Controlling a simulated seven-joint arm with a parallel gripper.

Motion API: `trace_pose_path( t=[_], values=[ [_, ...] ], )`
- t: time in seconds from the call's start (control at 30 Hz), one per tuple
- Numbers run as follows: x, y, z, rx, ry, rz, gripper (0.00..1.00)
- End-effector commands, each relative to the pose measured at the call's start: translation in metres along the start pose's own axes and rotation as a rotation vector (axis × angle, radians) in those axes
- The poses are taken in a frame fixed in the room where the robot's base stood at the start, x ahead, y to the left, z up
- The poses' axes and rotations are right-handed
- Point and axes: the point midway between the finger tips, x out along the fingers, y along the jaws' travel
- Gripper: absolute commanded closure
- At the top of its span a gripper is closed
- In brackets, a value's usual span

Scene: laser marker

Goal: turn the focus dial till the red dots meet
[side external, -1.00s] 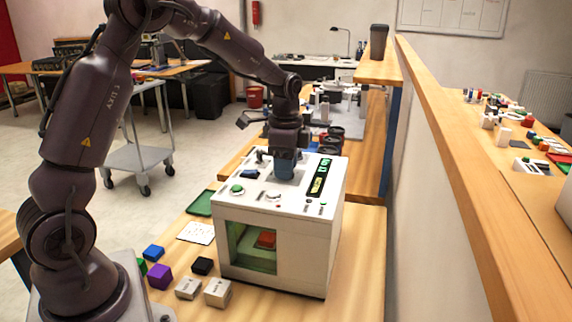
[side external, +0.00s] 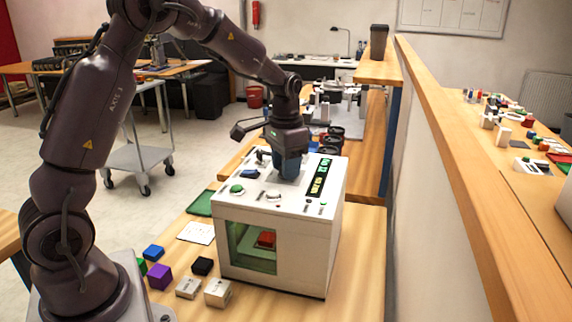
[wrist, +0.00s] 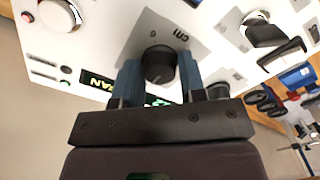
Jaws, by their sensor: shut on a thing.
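The laser marker (side external: 275,255) is a white box with a control panel on top and a window in front. A red block (side external: 266,239) sits inside, behind the window. The focus dial (wrist: 158,66) is a dark round knob with a pale mark, on a grey patch of the panel. My gripper (side external: 288,172) points down onto the panel. In the wrist view its blue fingers (wrist: 160,78) stand on both sides of the dial and are shut on it. The dial is hidden by the fingers in the side view. I cannot make out the red dots.
A lit display (side external: 318,180) lies right of my gripper. A green button (side external: 237,188) and other knobs are on the panel.

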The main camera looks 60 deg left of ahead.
Motion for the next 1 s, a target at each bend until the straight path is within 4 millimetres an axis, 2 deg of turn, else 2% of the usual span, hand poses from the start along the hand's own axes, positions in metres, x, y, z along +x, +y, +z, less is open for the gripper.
trace_pose_path(
  t=[0.63, 0.67, 0.73, 0.77, 1.0],
  values=[
    [-0.0011, -0.0004, 0.0002, -0.056, 0.000, 0.000, 0.86],
    [-0.0011, -0.0004, 0.0002, -0.056, 0.000, 0.000, 0.58],
    [-0.0010, -0.0004, 0.0002, -0.056, 0.000, 0.000, 0.42],
    [-0.0009, -0.0004, 0.0002, -0.056, 0.000, 0.000, 0.37],
    [-0.0006, -0.0002, 0.0000, -0.055, 0.000, 0.000, 0.37]
  ],
)
